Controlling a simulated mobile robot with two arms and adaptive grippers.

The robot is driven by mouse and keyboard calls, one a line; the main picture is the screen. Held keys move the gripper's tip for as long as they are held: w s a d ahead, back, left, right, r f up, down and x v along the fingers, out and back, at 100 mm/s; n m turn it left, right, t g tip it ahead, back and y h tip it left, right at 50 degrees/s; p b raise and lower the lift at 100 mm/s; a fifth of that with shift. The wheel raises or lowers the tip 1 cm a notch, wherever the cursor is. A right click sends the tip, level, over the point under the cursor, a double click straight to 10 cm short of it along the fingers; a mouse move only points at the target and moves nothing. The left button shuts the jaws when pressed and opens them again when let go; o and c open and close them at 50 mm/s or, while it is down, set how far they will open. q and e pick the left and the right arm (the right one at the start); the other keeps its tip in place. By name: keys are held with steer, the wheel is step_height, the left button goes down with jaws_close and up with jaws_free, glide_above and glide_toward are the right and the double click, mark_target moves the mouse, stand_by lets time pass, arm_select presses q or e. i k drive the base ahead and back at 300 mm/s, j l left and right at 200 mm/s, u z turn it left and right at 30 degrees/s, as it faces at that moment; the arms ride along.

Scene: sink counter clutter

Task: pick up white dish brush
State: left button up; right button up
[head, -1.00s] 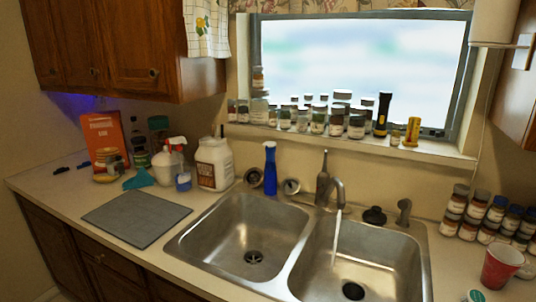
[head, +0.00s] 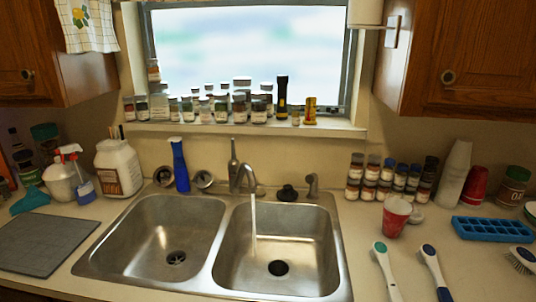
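Two long white handles lie on the counter right of the sink in the head view. One white handle (head: 387,272) has a green oval near its top end. The other white handle (head: 433,265) has dark blue parts. Both run out of the bottom of the picture, so any brush heads are hidden. A brush head with bristles (head: 522,260) shows at the right edge, its handle cut off. I cannot tell which of these is the white dish brush. Neither of my grippers is in view.
A red cup (head: 396,217) stands behind the handles. A blue ice tray (head: 493,229) lies to the right. Stacked spice jars (head: 385,182) and white stacked cups (head: 454,175) line the wall. The double sink (head: 210,250) has its tap running. A grey mat (head: 42,243) lies left.

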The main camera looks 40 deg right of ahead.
mark_target(380, 249)
steer(key=z, duration=2.35)
